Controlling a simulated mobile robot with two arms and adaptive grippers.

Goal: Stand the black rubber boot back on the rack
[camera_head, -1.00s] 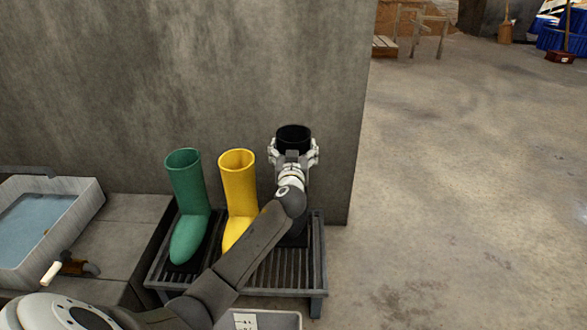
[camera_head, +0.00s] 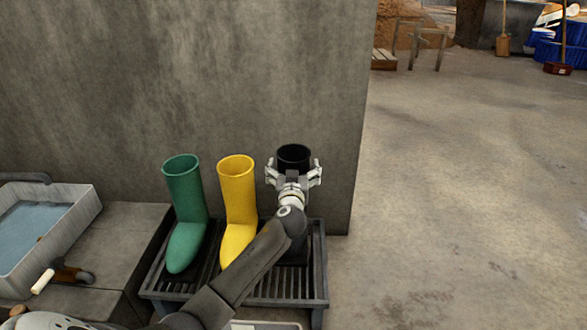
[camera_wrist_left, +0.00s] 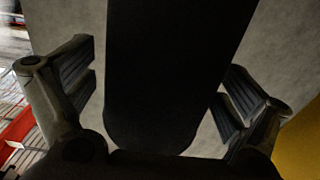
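The black rubber boot (camera_head: 294,158) is upright at the right end of the rack (camera_head: 318,262), beside the yellow boot (camera_head: 237,195). Its foot is mostly hidden behind my arm, so I cannot see fully how the sole meets the slats. My left gripper (camera_head: 293,174) is around the boot's shaft just below the rim. In the left wrist view the dark shaft (camera_wrist_left: 160,70) stands between the fingers (camera_wrist_left: 158,92), with gaps showing on both sides, so the gripper is open. My right gripper is in neither view.
A green boot (camera_head: 185,200) stands at the rack's left. A concrete wall (camera_head: 200,70) rises close behind. A basin of water (camera_head: 40,235) and a ledge are at the left. Open floor (camera_head: 450,200) lies to the right.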

